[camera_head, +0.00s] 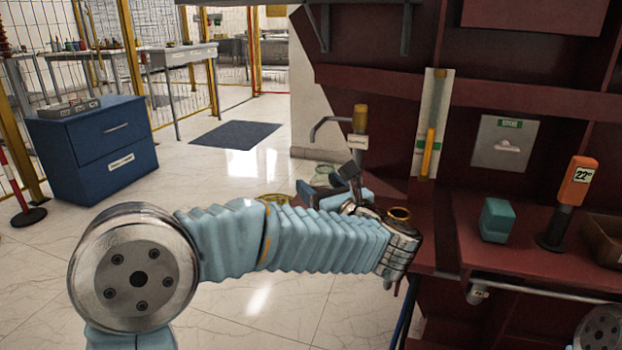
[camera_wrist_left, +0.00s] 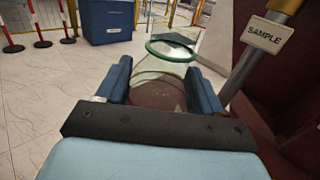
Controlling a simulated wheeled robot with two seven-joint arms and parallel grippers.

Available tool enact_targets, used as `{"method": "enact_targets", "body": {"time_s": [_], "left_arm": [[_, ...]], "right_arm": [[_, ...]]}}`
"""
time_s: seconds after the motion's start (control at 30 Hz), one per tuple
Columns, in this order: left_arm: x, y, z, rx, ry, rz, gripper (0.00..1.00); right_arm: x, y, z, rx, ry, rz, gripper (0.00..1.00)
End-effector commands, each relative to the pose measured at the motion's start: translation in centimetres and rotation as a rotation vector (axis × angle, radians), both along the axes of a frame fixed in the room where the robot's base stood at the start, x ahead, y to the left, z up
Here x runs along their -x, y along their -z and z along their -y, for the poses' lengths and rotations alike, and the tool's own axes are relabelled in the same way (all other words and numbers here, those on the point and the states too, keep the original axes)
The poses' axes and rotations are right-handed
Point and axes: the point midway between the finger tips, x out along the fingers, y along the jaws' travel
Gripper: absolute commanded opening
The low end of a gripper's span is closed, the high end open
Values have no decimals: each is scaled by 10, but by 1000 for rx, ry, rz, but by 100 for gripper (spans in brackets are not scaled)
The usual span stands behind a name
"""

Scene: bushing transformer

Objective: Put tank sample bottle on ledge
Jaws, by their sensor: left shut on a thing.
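The tank sample bottle (camera_wrist_left: 158,72) is a clear vessel with a green rim, and something brownish shows low in it. In the left wrist view it stands between the two blue fingers of my left gripper (camera_wrist_left: 160,84), which is shut on it. In the head view my left gripper (camera_head: 322,184) is beyond my forearm, partly hidden, beside the sampling pipe, and the bottle is hard to make out there. The ledge (camera_head: 475,235) is a dark red shelf at the right. My right gripper is out of view.
The sampling pipe carries a SAMPLE tag (camera_wrist_left: 264,35) close to the bottle's right. On the ledge are a teal block (camera_head: 494,220), an orange instrument (camera_head: 572,190) and a brown tray (camera_head: 607,240). A blue cabinet (camera_head: 95,145) stands far left.

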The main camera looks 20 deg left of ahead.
Motion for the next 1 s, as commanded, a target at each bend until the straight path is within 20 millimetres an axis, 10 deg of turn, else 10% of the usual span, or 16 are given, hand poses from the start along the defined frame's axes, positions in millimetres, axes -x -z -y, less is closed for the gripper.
{"method": "enact_targets", "body": {"time_s": [0.4,0.93,0.97,1.0], "left_arm": [[-39,-2,-37,1,-1,1,28],[-38,19,-34,2,2,3,28],[-38,18,-34,1,3,1,70],[-38,17,-34,1,2,1,76]], "right_arm": [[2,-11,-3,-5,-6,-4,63],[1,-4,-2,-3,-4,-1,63],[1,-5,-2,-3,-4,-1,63],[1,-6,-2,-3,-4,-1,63]]}}
